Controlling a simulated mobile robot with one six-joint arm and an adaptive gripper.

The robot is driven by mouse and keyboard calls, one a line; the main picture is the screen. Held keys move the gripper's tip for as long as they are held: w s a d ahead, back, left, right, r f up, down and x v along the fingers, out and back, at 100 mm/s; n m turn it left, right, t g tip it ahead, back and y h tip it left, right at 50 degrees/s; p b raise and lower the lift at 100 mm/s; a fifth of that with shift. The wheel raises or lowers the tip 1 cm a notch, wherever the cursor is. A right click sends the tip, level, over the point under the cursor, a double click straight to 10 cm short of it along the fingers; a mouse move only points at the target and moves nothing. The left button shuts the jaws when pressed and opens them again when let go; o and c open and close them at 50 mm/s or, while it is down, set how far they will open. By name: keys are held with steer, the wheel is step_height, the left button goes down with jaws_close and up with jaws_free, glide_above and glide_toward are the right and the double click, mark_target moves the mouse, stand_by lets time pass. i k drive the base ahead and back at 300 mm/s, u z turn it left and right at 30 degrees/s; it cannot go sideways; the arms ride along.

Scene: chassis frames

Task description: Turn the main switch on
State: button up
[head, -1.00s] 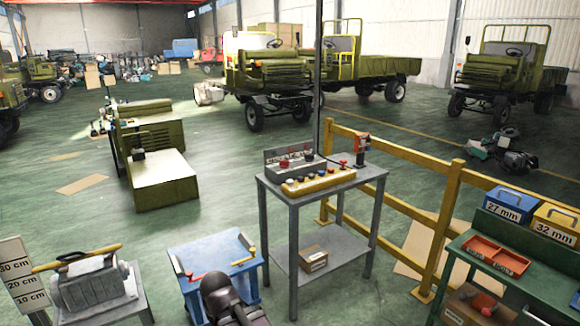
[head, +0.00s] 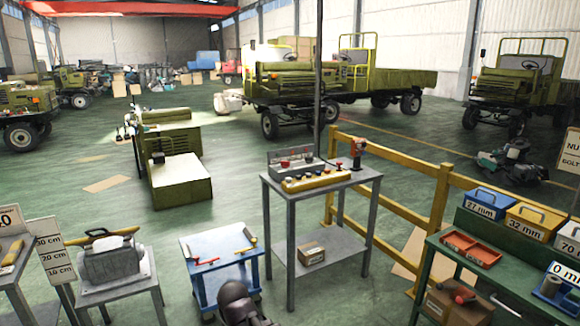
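A grey control box (head: 296,164) with red knobs stands at the back of a grey metal table (head: 340,184) in the head view. A yellow button box (head: 316,181) with several knobs or buttons lies in front of it. I cannot tell which control is the main switch, or its position. A dark rounded part of my own arm shows at the bottom centre, in front of the blue cart. My gripper is not visible, so whether it is open or shut does not show.
An orange-red drill-like tool (head: 357,149) stands at the table's right end. A blue cart (head: 222,258) with tools is near left of the table. A yellow railing (head: 400,213) runs behind right. A green bench (head: 470,268) is at right. Open floor lies left of the table.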

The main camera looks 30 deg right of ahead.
mark_target(284, 164)
steer(key=k, duration=0.15)
steer(key=z, duration=0.65)
steer(key=i, duration=0.95)
steer(key=z, duration=0.55)
steer(key=i, duration=1.7)
steer(key=u, duration=0.6)
